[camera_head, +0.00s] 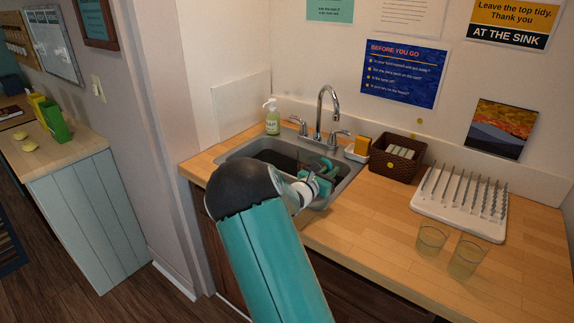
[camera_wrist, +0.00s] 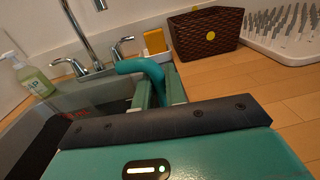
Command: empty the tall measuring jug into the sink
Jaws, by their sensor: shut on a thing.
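My gripper (camera_head: 319,174) is over the right part of the sink (camera_head: 233,152), low near its rim. In the wrist view the two jaws (camera_wrist: 158,90) are shut around a teal, curved handle-like piece (camera_wrist: 138,67). It also shows in the head view (camera_head: 327,163). I take it to be the measuring jug's handle. The sink basin looks dark inside. The faucet (camera_head: 321,110) stands behind the sink.
A soap bottle (camera_head: 272,119) stands behind the sink on the left. A yellow sponge (camera_head: 362,144), a brown basket (camera_head: 397,158) and a white drying rack (camera_head: 460,203) are to the right. Two clear glasses (camera_head: 431,240) (camera_head: 467,257) stand on the wooden counter. The counter's front right is clear.

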